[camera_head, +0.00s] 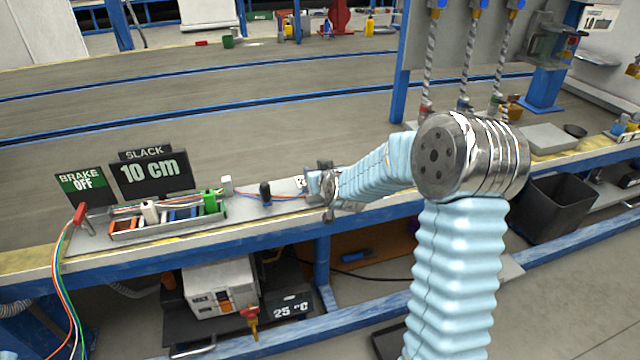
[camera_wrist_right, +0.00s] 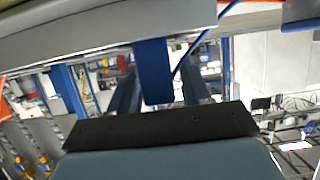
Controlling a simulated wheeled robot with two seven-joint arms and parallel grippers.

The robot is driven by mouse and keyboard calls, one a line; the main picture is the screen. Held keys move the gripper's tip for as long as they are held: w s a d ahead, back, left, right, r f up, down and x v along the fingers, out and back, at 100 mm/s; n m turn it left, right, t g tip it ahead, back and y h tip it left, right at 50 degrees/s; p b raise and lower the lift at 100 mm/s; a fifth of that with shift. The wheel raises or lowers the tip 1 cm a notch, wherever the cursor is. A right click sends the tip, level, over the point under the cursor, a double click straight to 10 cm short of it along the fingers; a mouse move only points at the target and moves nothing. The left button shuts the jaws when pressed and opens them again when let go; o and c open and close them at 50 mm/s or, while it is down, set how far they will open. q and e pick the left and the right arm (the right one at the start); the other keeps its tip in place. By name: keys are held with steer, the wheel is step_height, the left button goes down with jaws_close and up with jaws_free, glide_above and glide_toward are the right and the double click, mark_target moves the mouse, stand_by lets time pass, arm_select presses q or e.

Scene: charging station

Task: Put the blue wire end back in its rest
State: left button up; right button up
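The blue wire end (camera_wrist_right: 152,70) is a blue block between the two dark fingers of my right gripper (camera_wrist_right: 157,85) in the right wrist view. A blue wire (camera_wrist_right: 190,52) runs up and right from beside it. In the head view my right gripper (camera_head: 322,188) is low over the bench, right of the wire tray; its fingertips are hard to make out there. The wire tray (camera_head: 165,232) has low orange and blue (camera_head: 183,213) places, with a white end (camera_head: 149,211) and a green end (camera_head: 210,201) standing in it. My left gripper is out of view.
A dark blue upright piece (camera_head: 265,193) stands on the bench between the tray and my right gripper. The slack display (camera_head: 150,175) reads 10 cm and the brake sign (camera_head: 81,186) reads OFF. A red-handled lever (camera_head: 82,216) stands left of the tray.

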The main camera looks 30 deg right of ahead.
steer(key=c, duration=0.8)
